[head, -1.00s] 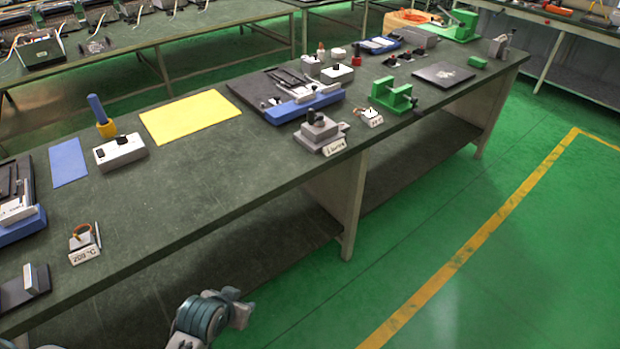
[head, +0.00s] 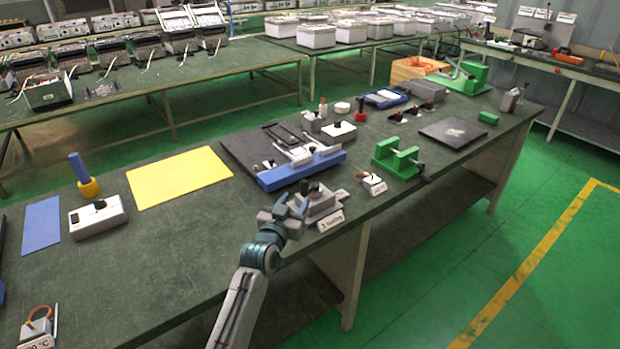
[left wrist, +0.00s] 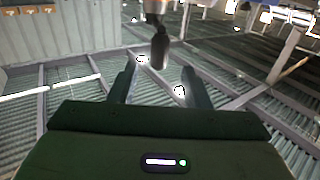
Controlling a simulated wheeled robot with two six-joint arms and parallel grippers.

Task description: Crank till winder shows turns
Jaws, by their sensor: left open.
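The grey winder (head: 322,204) stands at the front edge of the green workbench, with a dark knob on top and a small white label plate (head: 330,221) in front; its lettering is too small to read surely. My left gripper (head: 297,204) is at the winder's left side and overlaps part of it in the head view. In the left wrist view its two fingers (left wrist: 160,84) are apart, and a dark rounded handle (left wrist: 160,50) shows between them near their tips. I cannot tell whether they touch it. My right gripper is not in view.
A blue-edged black fixture (head: 300,172) lies behind the winder. A small white labelled block (head: 373,184) and a green clamp (head: 398,158) stand to its right. A yellow sheet (head: 178,177) lies to the left. The bench front left of the winder is mostly clear.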

